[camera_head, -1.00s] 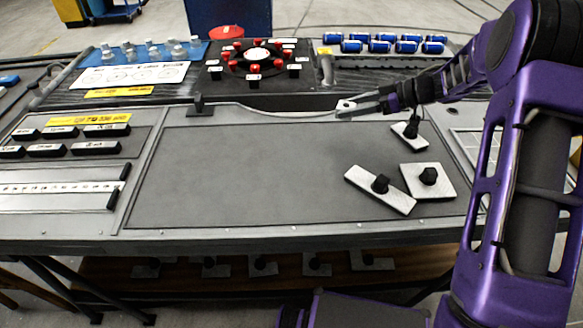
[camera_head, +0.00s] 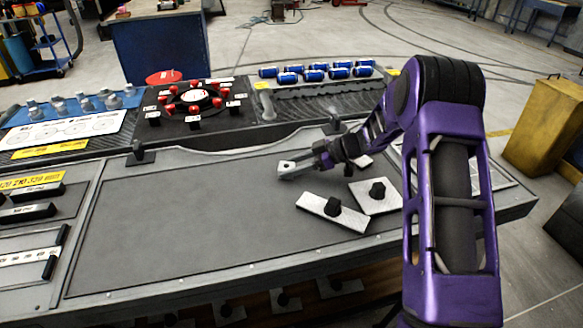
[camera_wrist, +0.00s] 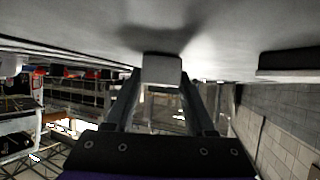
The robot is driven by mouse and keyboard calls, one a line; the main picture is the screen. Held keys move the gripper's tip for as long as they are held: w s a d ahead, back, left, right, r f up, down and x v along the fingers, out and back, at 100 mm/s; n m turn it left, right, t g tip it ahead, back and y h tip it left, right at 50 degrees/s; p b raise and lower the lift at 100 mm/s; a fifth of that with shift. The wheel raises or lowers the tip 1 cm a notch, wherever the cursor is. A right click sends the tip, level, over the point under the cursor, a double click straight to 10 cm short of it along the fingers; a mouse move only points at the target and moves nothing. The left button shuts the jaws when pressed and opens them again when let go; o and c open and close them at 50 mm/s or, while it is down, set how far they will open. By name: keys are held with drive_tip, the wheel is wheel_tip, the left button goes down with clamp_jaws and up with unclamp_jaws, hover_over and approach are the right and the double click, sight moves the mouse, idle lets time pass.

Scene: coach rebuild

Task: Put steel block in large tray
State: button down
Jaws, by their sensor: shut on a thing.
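The steel block (camera_head: 287,167) is a small silver piece with a dark hole, held at the tip of my gripper (camera_head: 306,164). In the wrist view the block (camera_wrist: 161,70) sits between the two dark fingers of my gripper (camera_wrist: 160,84), with a grey surface and a dark shadow close by it. In the head view the block is over the back right part of a large grey recessed panel (camera_head: 190,225) with a raised rim, which may be the large tray. I cannot tell whether the block touches it.
Two light plates with black knobs, a long one (camera_head: 315,205) and a squarer one (camera_head: 367,204), lie right of the panel's middle. A third plate (camera_head: 363,161) is partly hidden behind my arm. The panel's left and middle are clear.

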drive_tip(key=shift+c, duration=1.2)
unclamp_jaws()
drive_tip(key=shift+f, duration=0.1)
drive_tip(key=shift+d+r, duration=0.15)
drive_tip(key=shift+r, duration=0.05)
drive_tip(key=p+v, duration=0.1)
drive_tip(key=v, duration=1)
drive_tip(key=shift+d+r, duration=0.15)
drive_tip(key=shift+d, duration=0.15)
